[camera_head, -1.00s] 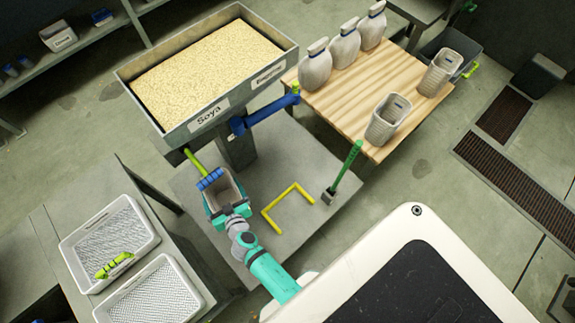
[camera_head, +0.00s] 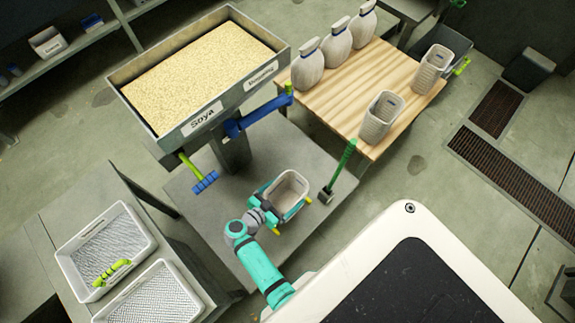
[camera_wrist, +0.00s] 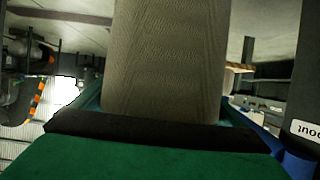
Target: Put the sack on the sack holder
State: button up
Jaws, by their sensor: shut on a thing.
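The sack (camera_head: 291,187), a pale open-topped container, is upright over the grey platform (camera_head: 232,262). My gripper (camera_head: 278,203) is shut on the sack, with teal jaws at its sides. In the wrist view the sack (camera_wrist: 165,62) fills the middle between the jaws (camera_wrist: 160,120). A yellow frame (camera_head: 277,231) on the platform is mostly hidden by the sack and gripper. I cannot tell whether this frame is the sack holder, or whether the sack's bottom touches the platform.
A green lever (camera_head: 340,172) stands just right of the sack. A blue arm (camera_head: 258,115) and a yellow-green bar with a blue end (camera_head: 204,182) reach out beneath the soya hopper (camera_head: 188,128). A wooden table (camera_head: 345,88) holds several sacks. White trays (camera_head: 72,272) stand at left.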

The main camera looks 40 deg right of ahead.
send_over(287, 206)
jog(key=shift+f, duration=4.85)
jog(key=o, duration=1.1)
jog(key=shift+f, duration=0.1)
